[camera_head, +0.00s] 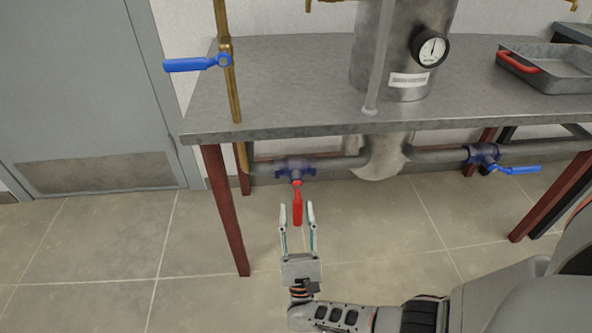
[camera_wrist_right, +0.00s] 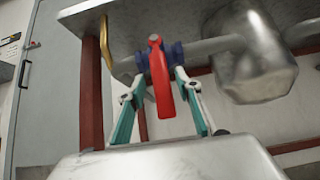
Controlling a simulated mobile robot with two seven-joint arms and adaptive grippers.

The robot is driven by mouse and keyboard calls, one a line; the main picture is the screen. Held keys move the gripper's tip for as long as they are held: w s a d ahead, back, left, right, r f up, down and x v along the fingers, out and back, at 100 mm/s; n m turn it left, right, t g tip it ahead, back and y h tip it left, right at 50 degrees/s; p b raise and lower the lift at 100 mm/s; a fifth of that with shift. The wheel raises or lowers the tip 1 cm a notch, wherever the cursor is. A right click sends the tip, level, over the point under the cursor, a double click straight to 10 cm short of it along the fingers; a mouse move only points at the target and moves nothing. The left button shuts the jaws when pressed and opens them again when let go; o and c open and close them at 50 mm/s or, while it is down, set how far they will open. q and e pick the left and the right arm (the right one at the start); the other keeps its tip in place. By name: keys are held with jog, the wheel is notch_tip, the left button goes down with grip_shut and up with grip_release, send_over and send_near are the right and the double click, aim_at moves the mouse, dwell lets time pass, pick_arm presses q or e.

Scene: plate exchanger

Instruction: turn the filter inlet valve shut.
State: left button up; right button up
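The valve with a red lever handle (camera_head: 297,205) and dark blue body (camera_head: 294,168) sits on the grey pipe under the table's front edge. Its red lever points toward me, across the pipe. My right gripper (camera_head: 297,217) is open, with one finger on each side of the lever's end. In the right wrist view the red lever (camera_wrist_right: 161,85) lies between the two spread fingers (camera_wrist_right: 160,105), with a gap visible on both sides. I cannot tell whether this is the filter inlet valve, as no label shows. My left gripper is not in view.
A blue-handled valve (camera_head: 515,170) is on the pipe at right, and another blue lever (camera_head: 195,64) is on the brass pipe at left. The metal table (camera_head: 270,95) overhangs the pipe. A dark red table leg (camera_head: 225,210) stands left of my gripper. Open floor lies in front.

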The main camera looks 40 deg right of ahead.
aim_at(296, 201)
jog(key=shift+r, duration=5)
jog(key=shift+a, duration=0.1)
